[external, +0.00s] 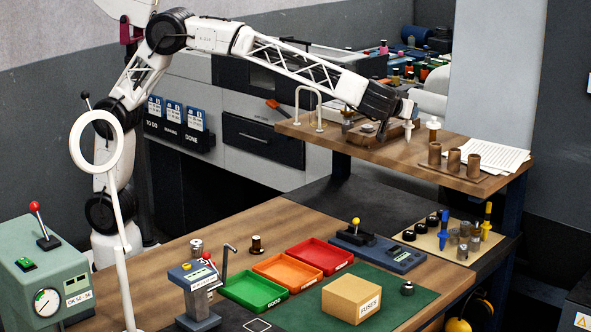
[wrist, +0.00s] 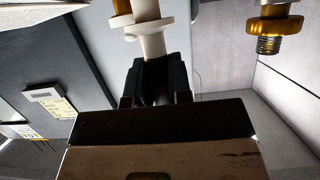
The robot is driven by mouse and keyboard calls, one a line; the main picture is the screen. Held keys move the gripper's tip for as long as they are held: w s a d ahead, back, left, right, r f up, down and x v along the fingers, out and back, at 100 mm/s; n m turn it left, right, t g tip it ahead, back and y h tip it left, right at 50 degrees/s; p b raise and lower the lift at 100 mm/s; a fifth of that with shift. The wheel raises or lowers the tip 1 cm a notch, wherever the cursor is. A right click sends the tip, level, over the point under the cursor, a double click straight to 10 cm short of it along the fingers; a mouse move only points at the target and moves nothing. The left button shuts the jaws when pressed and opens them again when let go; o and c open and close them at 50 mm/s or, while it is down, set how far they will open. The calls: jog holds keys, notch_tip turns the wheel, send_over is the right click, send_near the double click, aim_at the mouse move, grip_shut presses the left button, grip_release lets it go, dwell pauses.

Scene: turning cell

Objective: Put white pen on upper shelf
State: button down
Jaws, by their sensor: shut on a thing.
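My gripper (external: 408,112) is over the upper shelf (external: 350,143), near its back edge.
Brown cups (external: 453,161) and papers (external: 497,156) occupy the shelf's right side. A white rail (external: 309,92) stands at its left. An amber piece with a grey threaded end (wrist: 272,36) is in the wrist view. Blue (external: 444,231) and yellow (external: 486,221) pens stand below.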

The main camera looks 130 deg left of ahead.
jog(key=shift+f, duration=0.25)
jog(key=shift+f, duration=0.15)
jog(key=c, duration=1)
grip_release()
jog(key=shift+c, duration=0.2)
jog(key=shift+d+r, duration=0.1)
jog(key=shift+r, duration=0.1)
jog(key=v, duration=1.1)
jog(key=shift+d, duration=0.4)
jog(key=shift+r, duration=0.1)
